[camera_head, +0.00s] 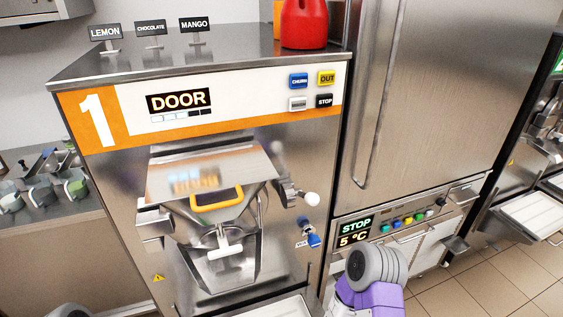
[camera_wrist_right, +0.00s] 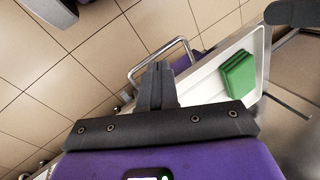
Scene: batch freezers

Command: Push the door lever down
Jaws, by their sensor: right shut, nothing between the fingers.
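The door lever (camera_head: 287,192) is a dark metal arm with a white ball knob (camera_head: 311,199), at the right side of the metal door (camera_head: 208,170) on freezer number 1. It points to the right and slightly down. My right gripper (camera_wrist_right: 158,72) shows in the right wrist view with its dark fingers together and nothing between them. The lever is not in that view. My left gripper is not in view.
The freezer's display reads DOOR (camera_head: 179,101). A blue-handled valve (camera_head: 313,240) sits below the lever. A steel cabinet (camera_head: 430,100) stands close on the right. The right wrist view shows a white tray (camera_wrist_right: 213,62) with green blocks (camera_wrist_right: 238,74) and tiled floor.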

